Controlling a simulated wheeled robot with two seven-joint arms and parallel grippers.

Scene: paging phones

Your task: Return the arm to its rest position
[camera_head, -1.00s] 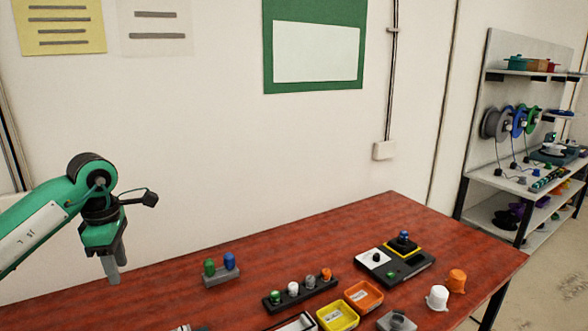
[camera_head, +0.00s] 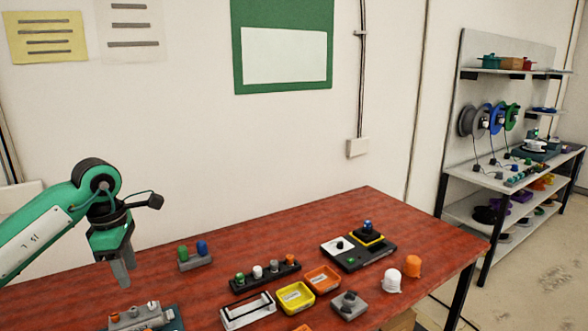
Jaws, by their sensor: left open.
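My left arm comes in from the left, green and white with black joints. My left gripper (camera_head: 121,271) points down over the left part of the red table (camera_head: 222,222), with grey fingers and nothing seen between them. It is left of a small grey holder (camera_head: 196,263) with a green and a blue peg, and apart from it. My right arm and gripper are out of view.
On the table are a strip of coloured pegs (camera_head: 264,275), a yellow tray (camera_head: 296,297), an orange tray (camera_head: 323,279), a black and white device (camera_head: 358,249), and white (camera_head: 391,281) and orange (camera_head: 413,266) cups. Shelves (camera_head: 475,205) stand at right. The table's back left is clear.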

